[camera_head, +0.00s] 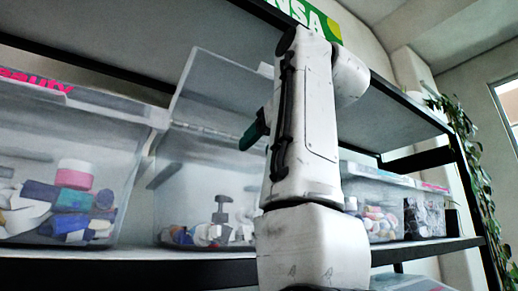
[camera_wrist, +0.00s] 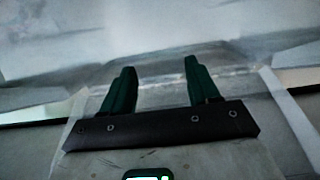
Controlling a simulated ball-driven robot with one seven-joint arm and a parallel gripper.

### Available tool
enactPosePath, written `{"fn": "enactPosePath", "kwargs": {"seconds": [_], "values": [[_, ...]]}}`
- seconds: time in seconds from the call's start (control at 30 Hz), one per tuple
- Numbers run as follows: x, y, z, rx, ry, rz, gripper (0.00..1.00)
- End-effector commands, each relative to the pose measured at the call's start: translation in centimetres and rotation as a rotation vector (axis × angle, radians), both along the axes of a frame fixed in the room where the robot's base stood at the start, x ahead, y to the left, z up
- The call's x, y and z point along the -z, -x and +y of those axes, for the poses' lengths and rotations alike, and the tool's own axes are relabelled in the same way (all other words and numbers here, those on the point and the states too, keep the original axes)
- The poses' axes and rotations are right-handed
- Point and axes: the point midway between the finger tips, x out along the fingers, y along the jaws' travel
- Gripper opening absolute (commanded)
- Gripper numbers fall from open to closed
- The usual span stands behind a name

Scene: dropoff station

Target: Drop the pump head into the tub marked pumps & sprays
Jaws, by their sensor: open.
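A clear tub (camera_head: 165,205) stands on the shelf in the middle of the head view, its lid (camera_head: 215,85) tilted up. Pale and dark pieces lie at its bottom, among them a grey pump-shaped piece (camera_head: 221,212), probably a pump head. I cannot read any marking on this tub. My gripper (camera_head: 250,137) is up in front of the tub's opening, partly hidden by my arm. In the wrist view my gripper's two green fingers (camera_wrist: 160,68) are apart with nothing held between them. A blurred clear plastic surface shows beyond them.
A clear tub (camera_head: 128,165) of colourful containers, with pink lettering, stands at the left. Smaller filled tubs (camera_head: 372,190) stand at the right, partly behind my arm. The upper shelf (camera_head: 140,75) runs above; the lower shelf edge (camera_head: 120,255) runs below. A plant (camera_head: 470,150) hangs far right.

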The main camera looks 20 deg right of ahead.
Motion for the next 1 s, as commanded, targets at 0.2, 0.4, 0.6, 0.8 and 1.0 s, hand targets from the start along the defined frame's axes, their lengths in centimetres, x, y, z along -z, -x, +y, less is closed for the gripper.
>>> {"fn": "enactPosePath", "kwargs": {"seconds": [0.2, 0.4, 0.6, 0.8, 1.0], "values": [[-0.5, 4.0, -1.3, 0.002, 0.000, -0.005, 0.60], [-1.3, 7.2, -2.3, 0.001, 0.000, -0.004, 0.60], [-1.8, 8.8, -2.8, 0.000, -0.001, -0.002, 0.60], [-1.9, 9.0, -2.8, 0.000, 0.000, 0.000, 0.60], [-1.9, 8.9, -2.8, 0.000, 0.000, 0.000, 0.60]]}}
